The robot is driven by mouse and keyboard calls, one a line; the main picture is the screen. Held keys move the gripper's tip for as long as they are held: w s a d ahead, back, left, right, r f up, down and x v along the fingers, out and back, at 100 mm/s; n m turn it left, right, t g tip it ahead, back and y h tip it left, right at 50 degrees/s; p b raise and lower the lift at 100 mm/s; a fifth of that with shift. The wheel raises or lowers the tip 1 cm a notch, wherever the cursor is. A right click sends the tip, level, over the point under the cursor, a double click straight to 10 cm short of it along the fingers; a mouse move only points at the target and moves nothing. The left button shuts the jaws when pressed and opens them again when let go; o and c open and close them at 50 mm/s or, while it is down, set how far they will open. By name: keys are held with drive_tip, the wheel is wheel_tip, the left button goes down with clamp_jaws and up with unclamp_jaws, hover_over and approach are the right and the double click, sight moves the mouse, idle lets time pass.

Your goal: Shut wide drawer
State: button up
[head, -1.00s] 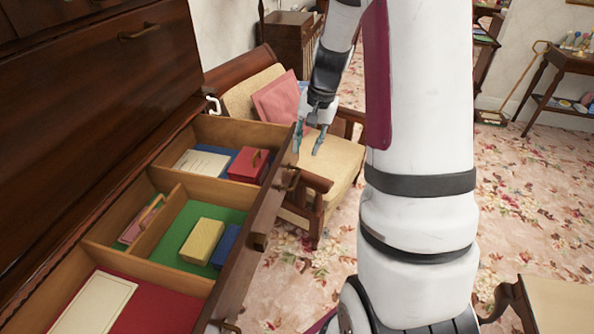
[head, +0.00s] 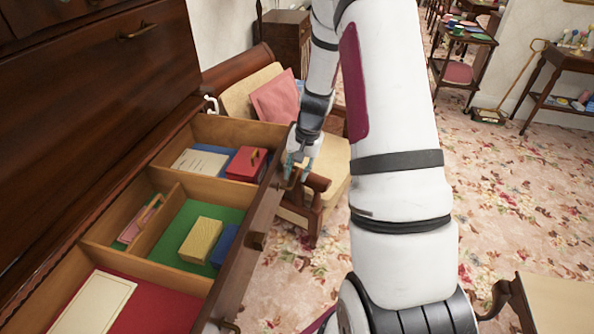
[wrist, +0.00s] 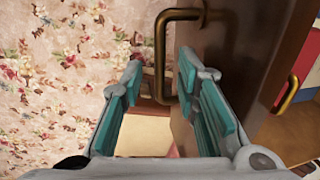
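The wide drawer (head: 238,270) is pulled open from the dark wooden cabinet (head: 90,110), its divided inside showing. My gripper (head: 298,170) is at the far end of the drawer front, at its outer side. In the wrist view my gripper (wrist: 160,72) is open. A brass handle (wrist: 160,55) on the drawer front (wrist: 245,60) shows between and just ahead of the fingers. The right finger is close to the front panel. I cannot tell whether anything touches, and nothing is gripped.
The drawer holds a red box (head: 247,163), a yellow box (head: 201,239), a blue box (head: 224,246) and papers. A cushioned armchair (head: 318,190) stands close beyond the gripper. A small table (head: 560,305) is at bottom right. Flowered carpet is open on the right.

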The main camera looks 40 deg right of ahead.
clamp_jaws()
drive_tip(key=w+a+b, duration=0.3)
drive_tip(key=w+a, duration=0.3)
drive_tip(key=w, duration=0.1)
drive_tip(key=w+a+b, duration=0.3)
drive_tip(key=w+a, duration=0.3)
drive_tip(key=w, duration=0.2)
drive_tip(key=w+a+b, duration=0.4)
drive_tip(key=w+a, duration=0.2)
drive_tip(key=w, duration=0.2)
drive_tip(key=shift+w+a, duration=0.1)
drive_tip(key=shift+f, duration=0.1)
unclamp_jaws()
wheel_tip(320, 180, up, 12)
drive_tip(key=s+d, duration=0.1)
drive_tip(key=shift+s+d, duration=0.25)
drive_tip(key=shift+s, duration=0.15)
drive_tip(key=shift+c, duration=0.6)
